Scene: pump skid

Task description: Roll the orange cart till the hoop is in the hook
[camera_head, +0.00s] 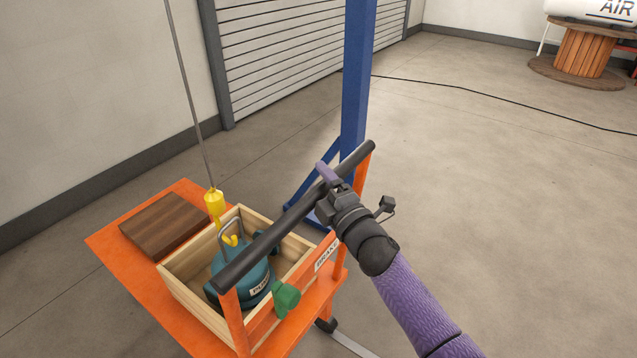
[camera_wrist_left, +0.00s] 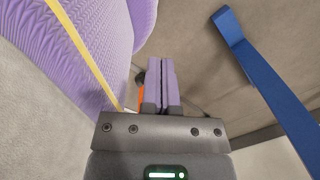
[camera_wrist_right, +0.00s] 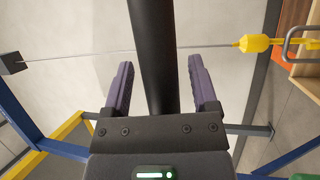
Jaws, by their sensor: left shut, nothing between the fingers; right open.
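The orange cart (camera_head: 118,236) stands at the lower left in the head view and carries an open wooden crate (camera_head: 190,300). In the crate sits a teal pump (camera_head: 256,274) with a grey metal hoop (camera_head: 222,236) on top. A yellow hook (camera_head: 214,203) hangs on a cable over the crate. Its curved tip overlaps the hoop; I cannot tell whether it passes through. My right gripper (camera_head: 333,184) is at the cart's black handle bar (camera_head: 268,246), its open fingers on either side of the bar (camera_wrist_right: 152,50). My left gripper (camera_wrist_left: 163,80) is shut and empty, seen only in its wrist view.
A brown wooden board (camera_head: 164,226) lies on the cart beside the crate. A blue post (camera_head: 357,90) stands just beyond the cart.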

